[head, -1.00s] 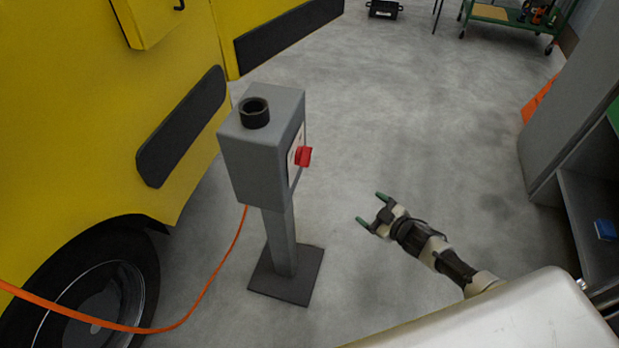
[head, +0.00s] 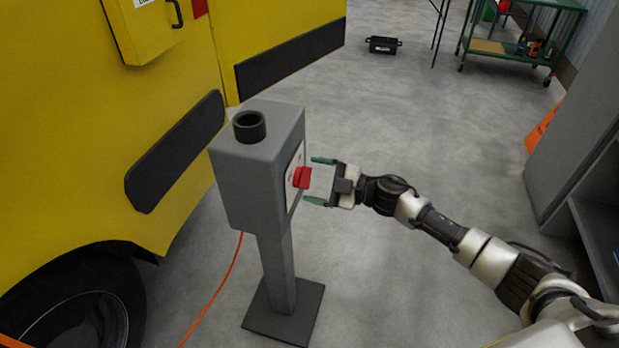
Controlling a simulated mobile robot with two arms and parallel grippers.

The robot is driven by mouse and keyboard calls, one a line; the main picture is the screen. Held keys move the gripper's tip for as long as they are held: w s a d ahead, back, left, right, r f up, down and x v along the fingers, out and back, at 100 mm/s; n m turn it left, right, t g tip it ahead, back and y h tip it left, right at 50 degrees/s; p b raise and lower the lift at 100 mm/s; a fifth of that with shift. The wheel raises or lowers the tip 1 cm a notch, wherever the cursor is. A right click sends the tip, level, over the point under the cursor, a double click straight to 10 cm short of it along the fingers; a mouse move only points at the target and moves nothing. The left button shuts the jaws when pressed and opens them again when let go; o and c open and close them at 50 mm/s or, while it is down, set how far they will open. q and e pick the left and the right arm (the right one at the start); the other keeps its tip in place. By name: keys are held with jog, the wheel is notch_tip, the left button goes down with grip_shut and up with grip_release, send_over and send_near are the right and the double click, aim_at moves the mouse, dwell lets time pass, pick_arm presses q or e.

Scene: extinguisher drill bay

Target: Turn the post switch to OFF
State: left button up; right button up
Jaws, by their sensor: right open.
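The grey switch post (head: 258,182) stands on a dark square base plate in the middle left of the head view. A red switch handle (head: 302,178) sticks out from the panel on the right face of its box. My right gripper (head: 318,181) is open, with green-tipped fingers, just to the right of the handle. One finger shows above the handle's level and one below it. I cannot tell whether either finger touches the handle or the panel. The panel's markings are too oblique to read. My left gripper is not in view.
A yellow vehicle (head: 75,130) with a dark wheel stands close on the left. An orange cable (head: 212,292) runs from the post along the floor. A grey cabinet (head: 575,150) stands at the right, a green cart (head: 520,50) at the back.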

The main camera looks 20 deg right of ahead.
jog(key=shift+x, duration=0.9)
jog(key=shift+c, duration=0.5)
jog(key=c, duration=0.8)
